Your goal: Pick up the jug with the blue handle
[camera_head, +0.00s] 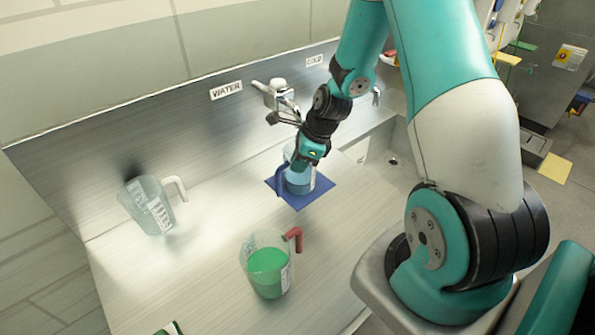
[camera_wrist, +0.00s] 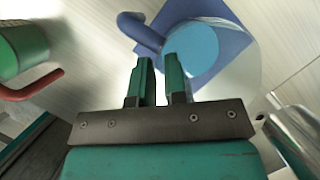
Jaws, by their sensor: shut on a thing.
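The jug with the blue handle (camera_head: 299,184) holds blue liquid and appears over the blue mat (camera_head: 316,197). Its blue handle (camera_head: 280,178) points left. In the wrist view the jug (camera_wrist: 195,50) is at top centre, with its handle (camera_wrist: 138,30) at upper left. My gripper (camera_head: 301,160) comes down on the jug from above. In the wrist view my gripper (camera_wrist: 159,60) has its two narrow fingers at the jug's near side by the handle, shut on the jug. The exact contact is hard to see. I cannot tell whether the jug's base touches the mat.
A jug with a red handle (camera_head: 267,270) and green liquid stands in front on the metal counter (camera_head: 210,265). A clear jug with a white handle (camera_head: 149,208) stands at left. A tap (camera_head: 277,97) juts from the back wall, close behind my wrist. Counter space lies between the jugs.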

